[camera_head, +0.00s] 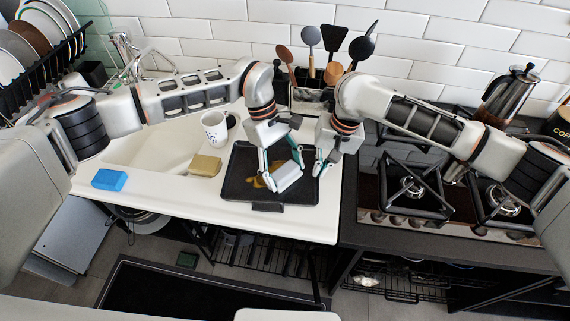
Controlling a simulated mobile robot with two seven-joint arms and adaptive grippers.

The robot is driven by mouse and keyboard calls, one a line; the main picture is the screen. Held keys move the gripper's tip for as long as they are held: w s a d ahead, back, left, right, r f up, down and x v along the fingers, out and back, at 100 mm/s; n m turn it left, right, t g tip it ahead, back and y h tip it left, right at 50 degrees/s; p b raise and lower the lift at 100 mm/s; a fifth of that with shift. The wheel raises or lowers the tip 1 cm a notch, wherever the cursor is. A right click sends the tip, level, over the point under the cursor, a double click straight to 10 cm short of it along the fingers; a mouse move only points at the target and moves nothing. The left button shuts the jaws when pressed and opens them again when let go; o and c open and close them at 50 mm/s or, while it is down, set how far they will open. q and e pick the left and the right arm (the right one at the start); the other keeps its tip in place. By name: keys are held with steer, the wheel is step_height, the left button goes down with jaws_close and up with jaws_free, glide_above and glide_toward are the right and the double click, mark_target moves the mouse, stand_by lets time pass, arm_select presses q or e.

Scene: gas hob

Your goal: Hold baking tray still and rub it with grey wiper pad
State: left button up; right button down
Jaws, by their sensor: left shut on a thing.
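The black baking tray (238,165) lies on the white counter beside the sink, with a yellow-brown stain (258,182) near its middle. My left gripper (283,172) is over the tray, shut on the light grey wiper pad (289,179). The pad is low over the tray, at the right side of the stain, and covers part of it. Contact with the surface cannot be made out. My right gripper (320,168) points down at the tray's right edge. Whether its fingers grip the rim is not clear.
A blue sponge (109,180), a tan sponge (206,165) and a white mug (214,126) are left of the tray. A utensil holder (312,94) stands behind. The gas hob (412,188) is to the right. Bare counter lies in front of the tray.

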mark_target(270, 167)
arm_select(q)
steer(key=shift+s+a+f, duration=0.2)
steer(key=shift+s+f, duration=0.15)
steer(key=shift+f, duration=0.05)
steer(key=shift+w+a, duration=0.1)
steer(key=shift+a, duration=1)
steer(key=shift+w+d+r, duration=0.1)
steer(key=shift+w+r, duration=0.1)
steer(key=shift+w, duration=1.75)
steer(key=shift+r, duration=0.15)
steer(key=shift+s+r, duration=0.15)
steer(key=shift+s, duration=0.8)
steer(key=shift+s+r, duration=0.1)
steer(key=shift+s, duration=0.8)
steer(key=shift+w+a+f, duration=0.1)
steer(key=shift+a+f, duration=0.05)
steer(key=shift+a, duration=0.85)
steer(key=shift+w, duration=1.8)
